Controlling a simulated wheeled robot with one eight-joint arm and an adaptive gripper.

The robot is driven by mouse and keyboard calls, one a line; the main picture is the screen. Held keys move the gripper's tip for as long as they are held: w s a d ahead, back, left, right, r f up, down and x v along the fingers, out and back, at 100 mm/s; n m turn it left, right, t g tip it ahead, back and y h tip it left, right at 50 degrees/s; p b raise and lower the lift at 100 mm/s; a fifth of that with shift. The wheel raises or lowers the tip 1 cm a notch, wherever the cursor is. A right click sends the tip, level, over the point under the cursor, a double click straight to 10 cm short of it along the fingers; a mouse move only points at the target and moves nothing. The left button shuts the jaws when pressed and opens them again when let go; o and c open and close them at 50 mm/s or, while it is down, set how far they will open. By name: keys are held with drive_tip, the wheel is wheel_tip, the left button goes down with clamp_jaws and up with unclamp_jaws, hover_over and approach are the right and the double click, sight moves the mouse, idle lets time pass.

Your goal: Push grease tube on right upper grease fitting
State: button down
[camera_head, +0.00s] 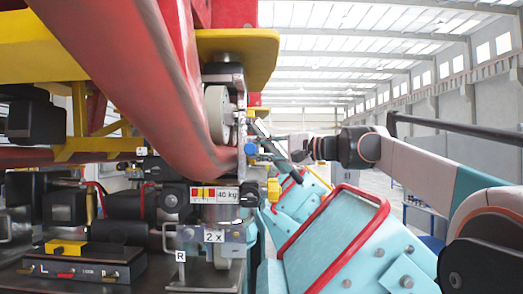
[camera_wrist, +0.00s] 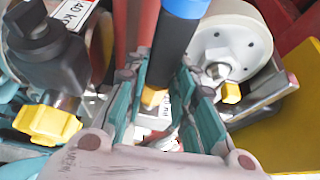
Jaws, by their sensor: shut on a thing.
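My gripper (camera_wrist: 163,72) is shut on the grease tube (camera_wrist: 174,45), a cylinder with a blue upper part, a black sleeve and a yellow-orange end. The tube runs between the teal fingers in the wrist view. In the head view, my gripper (camera_head: 268,146) reaches in from the right to the wheel assembly under the red rail. A small blue part shows there beside the fingers. The wheel hardware with a yellow-tipped part (camera_wrist: 232,93) lies right of the fingers in the wrist view. I cannot make out the right upper grease fitting or whether the tube touches it.
A pale wheel (camera_wrist: 225,48) is close behind the right finger. A dark housing with a yellow knob (camera_wrist: 48,122) stands at left. The thick red rail (camera_head: 140,60) and yellow plate (camera_head: 238,50) hang above. A turquoise car body with a red bar (camera_head: 335,215) lies below my arm.

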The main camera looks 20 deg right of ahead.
drive_tip(key=shift+s+p, duration=0.15)
drive_tip(key=shift+p, duration=0.15)
idle(2.9)
drive_tip(key=shift+s, duration=0.15)
drive_tip(key=s+a, duration=0.2)
drive_tip(key=s, duration=0.4)
drive_tip(key=shift+s, duration=0.25)
idle(0.7)
drive_tip(key=shift+a, duration=0.15)
idle(0.5)
